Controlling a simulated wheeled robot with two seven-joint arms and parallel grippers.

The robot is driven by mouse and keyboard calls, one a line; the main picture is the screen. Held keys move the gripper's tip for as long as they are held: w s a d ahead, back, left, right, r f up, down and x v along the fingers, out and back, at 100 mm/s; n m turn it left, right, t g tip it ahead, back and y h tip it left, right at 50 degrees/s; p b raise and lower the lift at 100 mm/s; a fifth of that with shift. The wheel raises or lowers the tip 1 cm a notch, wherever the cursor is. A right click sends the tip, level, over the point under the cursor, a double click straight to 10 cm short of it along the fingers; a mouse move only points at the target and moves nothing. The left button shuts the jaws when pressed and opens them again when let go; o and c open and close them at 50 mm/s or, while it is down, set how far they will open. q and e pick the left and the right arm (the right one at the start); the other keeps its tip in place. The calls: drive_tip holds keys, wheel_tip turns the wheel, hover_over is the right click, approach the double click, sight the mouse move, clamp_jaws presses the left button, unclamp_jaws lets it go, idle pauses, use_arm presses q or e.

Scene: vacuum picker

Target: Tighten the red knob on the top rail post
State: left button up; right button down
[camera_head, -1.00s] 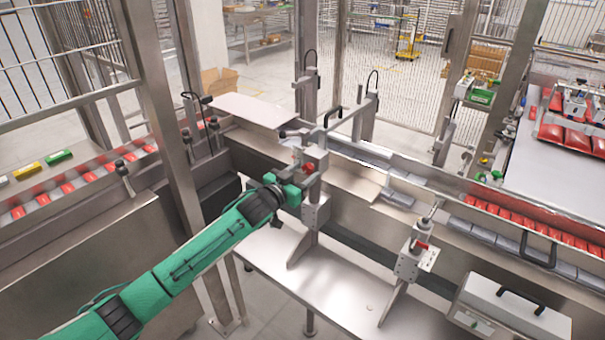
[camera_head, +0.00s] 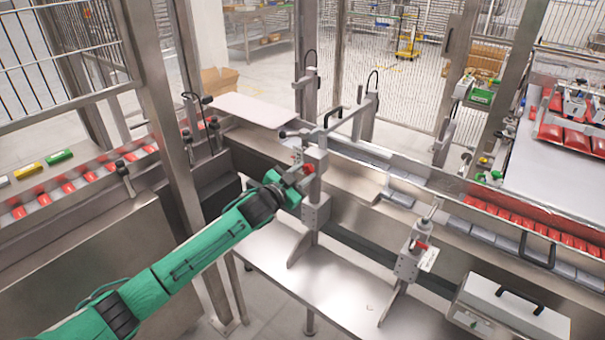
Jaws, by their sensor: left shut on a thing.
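The red knob (camera_head: 309,169) shows on the upper part of a grey metal rail post (camera_head: 317,190), left of the picture's middle. My left gripper (camera_head: 303,176) reaches in from the lower left on the green arm, with its fingers at the knob. It is shut on the red knob, and the fingers partly cover it. A second post (camera_head: 412,258) to the right carries another red knob (camera_head: 421,245), with nothing touching it. My right gripper is not in view.
A conveyor with red packs (camera_head: 530,222) runs along the right. A grey box with a black handle (camera_head: 510,310) stands at lower right. A tall steel frame post (camera_head: 170,120) rises left of my arm. The metal shelf (camera_head: 335,280) below the posts is mostly bare.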

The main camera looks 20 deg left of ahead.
use_arm(q)
drive_tip(key=m, duration=0.3)
drive_tip(key=shift+m, duration=0.4)
drive_tip(key=m, duration=0.3)
drive_tip(key=shift+m+p, duration=0.3)
drive_tip(key=shift+p, duration=0.05)
drive_tip(key=m, duration=0.6)
drive_tip(key=shift+r+p, duration=0.1)
drive_tip(key=shift+p, duration=0.25)
drive_tip(key=m+p, duration=0.1)
drive_tip(key=m, duration=0.5)
drive_tip(key=shift+m, duration=0.4)
drive_tip(key=m+p, duration=0.1)
drive_tip(key=m, duration=0.4)
drive_tip(key=shift+m, duration=0.4)
drive_tip(key=o, duration=1)
